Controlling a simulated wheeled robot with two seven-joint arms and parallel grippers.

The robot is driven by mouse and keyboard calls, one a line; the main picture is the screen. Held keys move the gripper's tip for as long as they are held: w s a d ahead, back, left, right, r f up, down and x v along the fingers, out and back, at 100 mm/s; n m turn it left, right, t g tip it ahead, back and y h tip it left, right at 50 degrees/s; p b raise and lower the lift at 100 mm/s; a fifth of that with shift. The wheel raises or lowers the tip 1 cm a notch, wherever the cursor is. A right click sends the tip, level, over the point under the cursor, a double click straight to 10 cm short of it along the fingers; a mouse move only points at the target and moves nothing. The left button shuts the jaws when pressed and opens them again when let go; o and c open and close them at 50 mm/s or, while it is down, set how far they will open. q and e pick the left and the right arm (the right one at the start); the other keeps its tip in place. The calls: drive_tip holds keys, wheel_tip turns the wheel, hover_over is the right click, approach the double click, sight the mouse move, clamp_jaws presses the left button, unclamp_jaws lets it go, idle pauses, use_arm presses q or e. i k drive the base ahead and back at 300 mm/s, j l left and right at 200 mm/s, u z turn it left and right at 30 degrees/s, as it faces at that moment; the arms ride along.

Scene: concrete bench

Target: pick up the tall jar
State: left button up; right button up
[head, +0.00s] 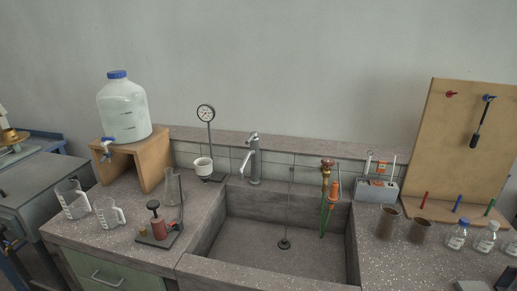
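Two brown, open-topped jars stand upright on the bench just right of the sink in the head view. The left brown jar (387,224) looks the taller of the two. The shorter brown jar (421,231) stands close to its right. A large clear bottle with a blue cap (123,108) sits high on a wooden stand at the left. Neither of my grippers shows in the head view.
The sink (270,250) with its faucet (252,160) fills the middle. A grey rack (377,189) stands behind the brown jars.

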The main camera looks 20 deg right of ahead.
sight(389, 215)
drive_tip(key=z, duration=1.7)
drive_tip(key=i+l+u, duration=0.15)
drive_tip(key=l+u, duration=0.25)
drive_tip(key=i+l+u, duration=0.15)
drive_tip(key=u, duration=0.25)
drive_tip(key=i+l+u, duration=0.15)
drive_tip(key=u, duration=0.25)
drive_tip(key=i+l+u, duration=0.25)
drive_tip(key=u, duration=0.15)
drive_tip(key=i, duration=0.05)
